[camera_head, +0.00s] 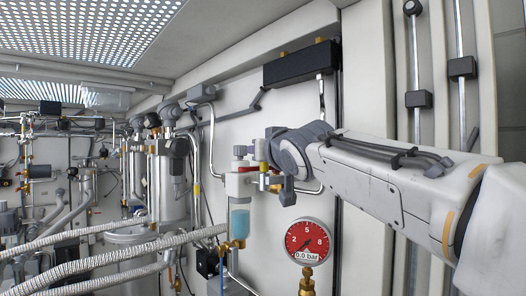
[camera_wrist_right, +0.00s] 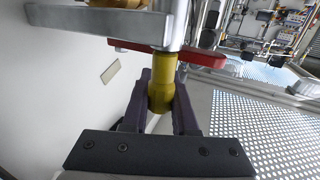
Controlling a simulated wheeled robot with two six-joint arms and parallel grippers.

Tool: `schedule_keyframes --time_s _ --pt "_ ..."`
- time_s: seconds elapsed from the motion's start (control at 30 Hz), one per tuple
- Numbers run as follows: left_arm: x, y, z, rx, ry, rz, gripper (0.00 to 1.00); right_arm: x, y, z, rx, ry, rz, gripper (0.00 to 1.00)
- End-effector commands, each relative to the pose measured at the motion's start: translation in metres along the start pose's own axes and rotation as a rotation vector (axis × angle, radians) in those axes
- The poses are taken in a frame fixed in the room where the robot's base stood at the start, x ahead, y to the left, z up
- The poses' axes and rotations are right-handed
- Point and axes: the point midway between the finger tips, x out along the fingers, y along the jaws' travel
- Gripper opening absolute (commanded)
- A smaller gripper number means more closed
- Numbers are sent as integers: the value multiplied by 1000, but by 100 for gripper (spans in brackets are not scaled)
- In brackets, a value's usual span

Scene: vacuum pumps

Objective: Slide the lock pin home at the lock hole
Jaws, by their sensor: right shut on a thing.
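A yellow cylindrical pin (camera_wrist_right: 161,70), which I take to be the lock pin, stands between the dark fingers of my right gripper (camera_wrist_right: 160,92) in the right wrist view. The gripper is shut on it. The pin's upper end meets the underside of a grey metal bracket (camera_wrist_right: 95,20), beside a red lever (camera_wrist_right: 196,58). The lock hole itself is hidden, so I cannot tell how far the pin is in. In the head view my right gripper (camera_head: 262,168) is at the white-and-red fitting (camera_head: 236,183) above a light-blue cup (camera_head: 239,222). My left gripper is not in view.
A red pressure gauge (camera_head: 307,241) reading 0.0 bar sits low, below my right arm. Metal canisters (camera_head: 168,180) and ribbed hoses (camera_head: 115,248) crowd the left. A black box (camera_head: 300,64) is mounted on the wall above. White wall lies behind.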

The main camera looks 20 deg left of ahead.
Motion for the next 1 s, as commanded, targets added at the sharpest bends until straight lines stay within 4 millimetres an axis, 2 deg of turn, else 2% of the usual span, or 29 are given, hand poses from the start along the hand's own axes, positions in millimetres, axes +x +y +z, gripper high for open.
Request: schedule_keyframes --time_s 0.93,0.97,1.0 --pt "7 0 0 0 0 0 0 0 0 6 -1 0 0 0" --pt "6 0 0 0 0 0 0 0 0 6 -1 0 0 38" --pt "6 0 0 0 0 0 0 0 0 6 -1 -1 0 53"
